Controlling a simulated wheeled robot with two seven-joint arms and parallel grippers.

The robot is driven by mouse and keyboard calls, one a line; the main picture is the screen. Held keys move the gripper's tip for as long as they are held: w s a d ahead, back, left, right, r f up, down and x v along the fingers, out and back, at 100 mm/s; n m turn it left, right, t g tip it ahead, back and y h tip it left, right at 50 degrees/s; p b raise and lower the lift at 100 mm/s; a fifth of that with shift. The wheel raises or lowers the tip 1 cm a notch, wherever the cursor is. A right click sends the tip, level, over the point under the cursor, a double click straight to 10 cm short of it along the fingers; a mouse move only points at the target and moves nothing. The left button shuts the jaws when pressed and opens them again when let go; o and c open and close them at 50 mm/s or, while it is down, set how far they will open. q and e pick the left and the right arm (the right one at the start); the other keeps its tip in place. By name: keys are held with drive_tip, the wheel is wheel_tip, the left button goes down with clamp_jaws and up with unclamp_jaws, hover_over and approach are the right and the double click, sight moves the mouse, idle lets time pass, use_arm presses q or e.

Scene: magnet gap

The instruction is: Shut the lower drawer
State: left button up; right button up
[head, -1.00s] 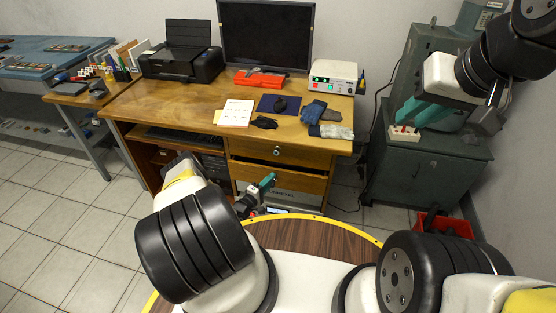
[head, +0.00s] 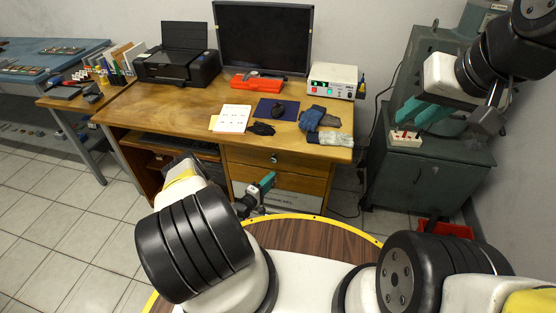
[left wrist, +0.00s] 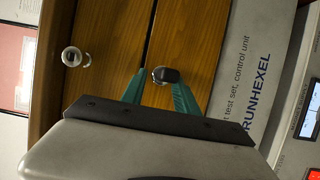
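The lower drawer (head: 300,184) has a wooden front under the upper drawer (head: 290,160) of the desk. In the left wrist view the lower drawer (left wrist: 190,35) lies beside the upper drawer (left wrist: 105,55), with a thin dark gap between; it looks flush or nearly so. Its dark knob (left wrist: 165,75) sits between the teal fingertips of my left gripper (left wrist: 160,80), which are apart. My left gripper (head: 258,190) is in front of the drawer, partly hidden by my arm. My right gripper (head: 424,112) has its fingers apart, far from the drawer, by the green cabinet.
A grey control unit (head: 295,200) stands under the lower drawer. The desk top (head: 180,100) carries a printer, monitor, papers, gloves and a white instrument (head: 333,81). A green cabinet (head: 420,180) with a red bin (head: 446,229) stands at right. Tiled floor is clear at left.

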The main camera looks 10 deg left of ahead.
use_arm(q)
drive_tip(key=v, duration=0.7)
drive_tip(key=shift+s+a, duration=0.15)
drive_tip(key=shift+s, duration=0.2)
